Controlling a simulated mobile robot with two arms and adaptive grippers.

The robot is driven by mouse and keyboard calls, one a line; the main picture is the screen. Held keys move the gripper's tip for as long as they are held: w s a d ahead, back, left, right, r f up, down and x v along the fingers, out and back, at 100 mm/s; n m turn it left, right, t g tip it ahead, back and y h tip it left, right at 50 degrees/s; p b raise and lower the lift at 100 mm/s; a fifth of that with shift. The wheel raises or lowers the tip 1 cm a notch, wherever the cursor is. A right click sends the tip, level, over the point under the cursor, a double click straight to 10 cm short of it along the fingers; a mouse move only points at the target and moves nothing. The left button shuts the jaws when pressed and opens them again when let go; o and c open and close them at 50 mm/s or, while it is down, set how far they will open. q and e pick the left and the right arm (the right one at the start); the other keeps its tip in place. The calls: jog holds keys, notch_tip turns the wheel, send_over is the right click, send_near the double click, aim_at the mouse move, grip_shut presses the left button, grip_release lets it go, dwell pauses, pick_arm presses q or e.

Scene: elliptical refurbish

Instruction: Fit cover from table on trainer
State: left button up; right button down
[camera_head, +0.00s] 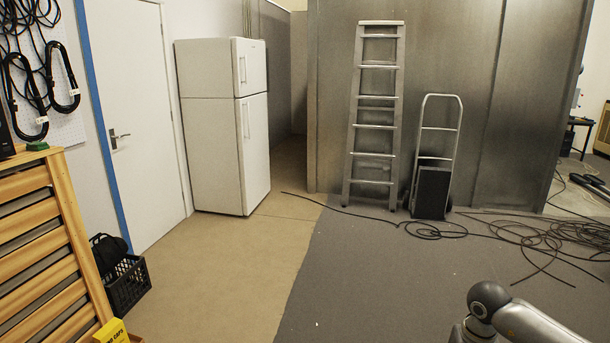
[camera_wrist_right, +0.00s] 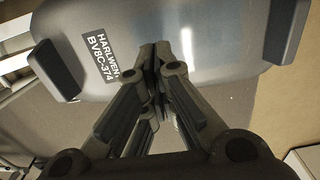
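The grey cover (camera_wrist_right: 225,30) fills the upper part of the right wrist view. It carries a dark label reading "HARLWEN BV8C-374" and has a dark pad at each side. My right gripper (camera_wrist_right: 158,58) has its fingers together at the cover's near edge and looks shut on it; the exact contact is hidden behind the fingers. In the head view only part of my arm shows at the lower right; neither gripper shows there. The trainer and the table cannot be made out in the head view.
A white fridge (camera_head: 222,125), a ladder (camera_head: 375,120) and a hand truck (camera_head: 433,190) stand at the back. Loose cables (camera_head: 545,238) lie on the right floor. A slatted wooden rack (camera_head: 45,240) and a black crate (camera_head: 127,287) are at left. The middle floor is clear.

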dwell(0.4)
jog(key=shift+f+b, duration=2.4)
jog(key=shift+f, duration=0.2)
jog(key=shift+f, duration=0.15)
jog(key=shift+s, duration=0.1)
jog(key=shift+r+p, duration=1.7)
jog(key=shift+r, duration=1.85)
